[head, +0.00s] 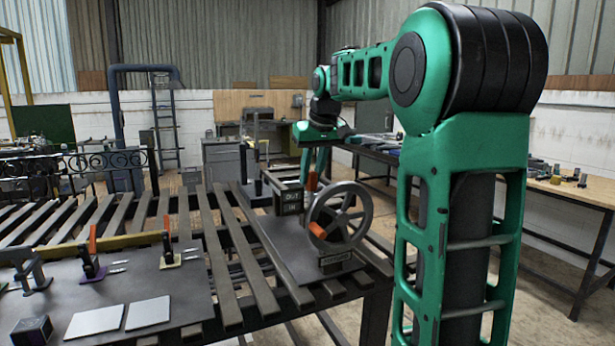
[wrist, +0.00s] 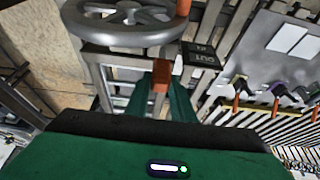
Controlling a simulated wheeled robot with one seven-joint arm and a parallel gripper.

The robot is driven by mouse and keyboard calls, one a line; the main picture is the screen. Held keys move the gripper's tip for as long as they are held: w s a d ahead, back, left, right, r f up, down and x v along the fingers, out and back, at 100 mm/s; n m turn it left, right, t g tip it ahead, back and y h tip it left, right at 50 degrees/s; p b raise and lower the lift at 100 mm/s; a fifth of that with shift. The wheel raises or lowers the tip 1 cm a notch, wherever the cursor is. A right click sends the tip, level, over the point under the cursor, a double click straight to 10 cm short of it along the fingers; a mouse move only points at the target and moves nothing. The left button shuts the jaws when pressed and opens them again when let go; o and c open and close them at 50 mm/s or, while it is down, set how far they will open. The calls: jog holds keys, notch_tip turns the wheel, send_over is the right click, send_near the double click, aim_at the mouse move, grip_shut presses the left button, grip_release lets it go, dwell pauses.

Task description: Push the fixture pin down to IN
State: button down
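The fixture pin has an orange grip (head: 311,182), upright beside a dark box with an OUT/IN label (head: 290,198). In the wrist view the orange grip (wrist: 160,76) sits between my two green fingertips, filling the gap between them. My gripper (head: 314,172) points down over the pin from above and appears shut on its grip. The label box (wrist: 200,54) stands right of the fingers in the wrist view. In the head view the pin's lower part is hidden behind the box and the wheel, and I cannot tell its height against the label.
A grey handwheel (head: 340,216) with an orange knob stands right in front of the pin on a dark plate. Slatted racks surround it. At left, a dark board (head: 170,300) holds orange-handled clamps and two pale plates. A workbench (head: 570,188) runs along the right.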

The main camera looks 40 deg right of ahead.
aim_at(311, 185)
jog(key=shift+f, duration=1.75)
jog(key=c, duration=1.5)
grip_release()
jog(key=v, duration=1)
jog(key=shift+s+r, duration=0.15)
jog(key=shift+r, duration=0.2)
jog(key=shift+a, duration=0.1)
jog(key=s+a+f+m+g, duration=0.1)
jog(key=s+a+f, duration=0.2)
jog(key=s+f, duration=0.6)
jog(key=s+a+f+m+g, duration=0.1)
jog(key=s+a+f+g, duration=0.1)
jog(key=s+f, duration=0.8)
jog(key=s+a+f+m+g+y, duration=0.1)
jog(key=s+a+f, duration=0.3)
jog(key=s+f, duration=0.5)
jog(key=shift+s+a+f+m, duration=0.1)
jog(key=shift+s+f+m, duration=0.1)
jog(key=shift+s, duration=0.5)
jog(key=shift+s+f+m, duration=0.15)
jog(key=shift+s+m, duration=0.05)
jog(key=shift+s, duration=0.5)
